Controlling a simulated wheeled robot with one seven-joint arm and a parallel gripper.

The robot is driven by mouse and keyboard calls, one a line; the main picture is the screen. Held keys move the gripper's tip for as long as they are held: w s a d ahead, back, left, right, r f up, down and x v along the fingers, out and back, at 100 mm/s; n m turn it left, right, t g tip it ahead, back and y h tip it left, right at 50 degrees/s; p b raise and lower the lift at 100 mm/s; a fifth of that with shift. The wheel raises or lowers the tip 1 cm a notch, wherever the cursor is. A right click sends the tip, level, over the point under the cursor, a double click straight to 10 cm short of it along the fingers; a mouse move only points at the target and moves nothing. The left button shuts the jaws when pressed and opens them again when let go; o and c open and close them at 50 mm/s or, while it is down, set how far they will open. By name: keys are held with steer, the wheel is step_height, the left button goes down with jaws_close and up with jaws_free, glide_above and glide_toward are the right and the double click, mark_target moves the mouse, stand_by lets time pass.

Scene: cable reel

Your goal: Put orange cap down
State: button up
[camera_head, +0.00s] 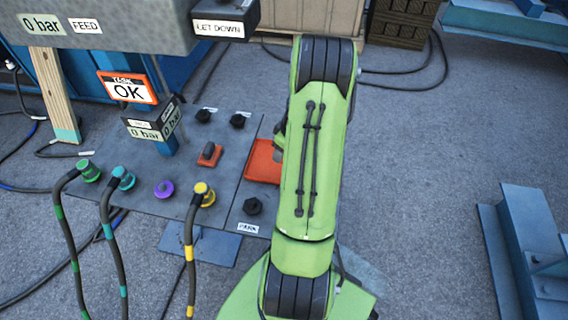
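My green arm stands across the middle of the picture and hides its own far end, so my gripper and anything in it are out of sight. No orange cap can be made out for certain. A red-orange tray (262,161) lies on the grey panel, partly covered by my arm. A small orange plate with a dark knob (209,154) sits on the panel left of the tray.
The grey panel (228,190) carries green (89,171), teal (123,178) and yellow (204,194) hose fittings, a purple fitting (163,189) and a black plug (252,206) near a PARK label (248,228). Blue steel beams (525,245) stand right; floor between is clear.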

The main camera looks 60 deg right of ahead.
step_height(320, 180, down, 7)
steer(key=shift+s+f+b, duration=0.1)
steer(key=shift+b, duration=0.95)
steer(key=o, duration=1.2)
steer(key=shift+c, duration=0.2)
